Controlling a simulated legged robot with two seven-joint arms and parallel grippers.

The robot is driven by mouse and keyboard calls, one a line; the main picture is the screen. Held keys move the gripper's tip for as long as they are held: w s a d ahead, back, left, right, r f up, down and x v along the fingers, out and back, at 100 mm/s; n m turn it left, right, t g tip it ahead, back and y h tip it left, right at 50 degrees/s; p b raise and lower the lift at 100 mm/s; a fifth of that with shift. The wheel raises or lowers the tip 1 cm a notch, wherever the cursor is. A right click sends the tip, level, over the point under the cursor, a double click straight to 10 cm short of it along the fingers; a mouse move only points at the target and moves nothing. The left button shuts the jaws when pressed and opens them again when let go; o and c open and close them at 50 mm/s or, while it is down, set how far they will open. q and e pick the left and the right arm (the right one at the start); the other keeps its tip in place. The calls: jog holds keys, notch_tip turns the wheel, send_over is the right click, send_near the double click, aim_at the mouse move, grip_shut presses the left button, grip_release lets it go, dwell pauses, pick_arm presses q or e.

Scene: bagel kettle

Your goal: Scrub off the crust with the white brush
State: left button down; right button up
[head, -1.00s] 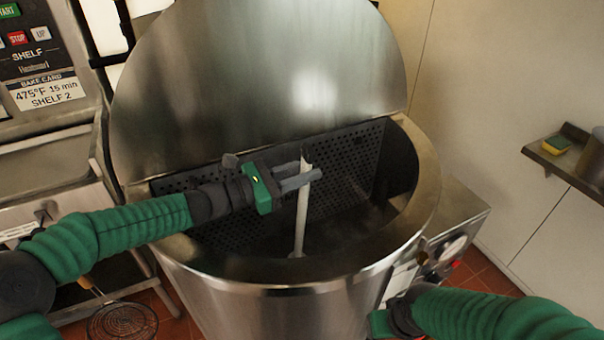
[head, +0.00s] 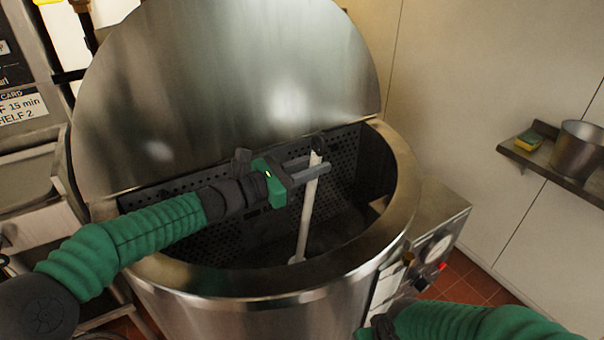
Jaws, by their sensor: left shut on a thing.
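The white brush (head: 307,215) has a long pale handle that reaches down into the open steel kettle (head: 400,205). My left gripper (head: 315,172) is shut on the brush near the top of its handle, above the kettle's opening. The brush leans slightly, its lower end deep in the kettle near the front wall. A dark perforated panel (head: 345,150) lines the back of the kettle. I cannot make out the crust in the dark interior. My right arm comes in at the bottom right, outside the kettle; its gripper (head: 372,330) is cut off by the frame edge.
The kettle's large round lid (head: 230,100) stands raised behind the opening. A control box with a gauge (head: 436,248) is on the kettle's right side. A wall shelf (head: 550,160) at right holds a sponge (head: 528,141) and a metal pot (head: 577,150). An oven panel stands at left.

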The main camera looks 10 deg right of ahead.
pick_arm(q)
jog(key=shift+w+d, duration=0.1)
jog(key=shift+d, duration=0.3)
jog(key=shift+x, duration=1.35)
jog(key=shift+f, duration=0.1)
jog(key=b+v, duration=0.3)
jog(key=v, duration=0.1)
jog(key=shift+f, duration=0.1)
jog(key=shift+a, duration=0.3)
jog(key=shift+r, duration=0.2)
